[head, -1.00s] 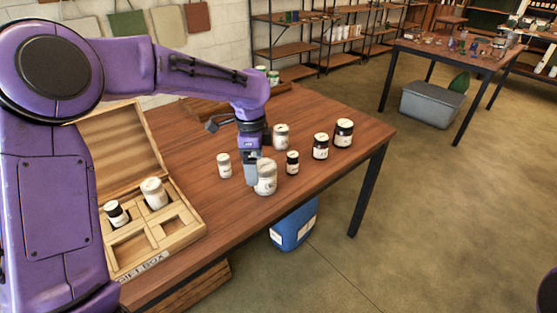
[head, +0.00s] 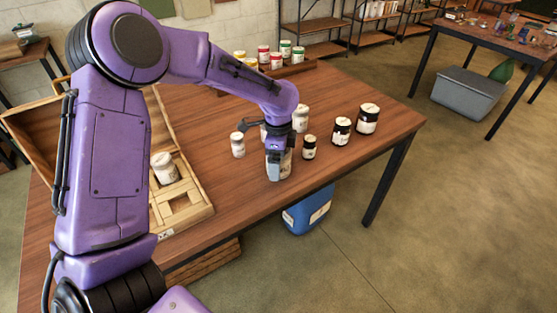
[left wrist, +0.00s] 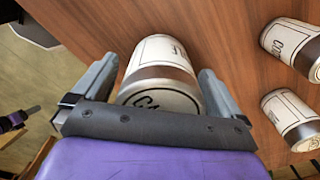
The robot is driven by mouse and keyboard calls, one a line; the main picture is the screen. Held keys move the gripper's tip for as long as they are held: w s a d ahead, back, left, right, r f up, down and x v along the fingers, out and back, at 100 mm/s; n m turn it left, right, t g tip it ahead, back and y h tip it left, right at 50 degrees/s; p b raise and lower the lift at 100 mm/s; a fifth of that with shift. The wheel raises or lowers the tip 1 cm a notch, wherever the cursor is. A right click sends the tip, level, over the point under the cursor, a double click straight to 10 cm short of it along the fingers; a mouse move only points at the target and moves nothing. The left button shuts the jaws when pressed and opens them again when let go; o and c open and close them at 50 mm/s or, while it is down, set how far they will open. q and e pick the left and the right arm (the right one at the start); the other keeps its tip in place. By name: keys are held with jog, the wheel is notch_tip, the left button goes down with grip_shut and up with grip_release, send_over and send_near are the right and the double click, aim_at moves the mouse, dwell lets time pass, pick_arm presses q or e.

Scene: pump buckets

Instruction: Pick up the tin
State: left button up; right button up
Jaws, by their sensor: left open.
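A white-lidded tin with a pale label and a brown band (left wrist: 160,72) stands on the wooden table. In the left wrist view it sits between the two fingers of my left gripper (left wrist: 157,78). The fingers are open, one on each side, and contact is not clear. In the head view my left gripper (head: 276,168) is low at the table's front edge and hides much of this tin (head: 287,163). My right gripper is not in view.
Close by stand a small white tin (head: 237,145), a white-and-brown tin (head: 300,118) and several dark jars (head: 341,131). An open wooden gift box (head: 200,205) holds a white-lidded tin (head: 164,168). A rack (head: 295,70) with several tins is behind. Bare table lies toward the right end.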

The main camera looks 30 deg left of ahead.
pick_arm(q)
jog(key=c, duration=1.2)
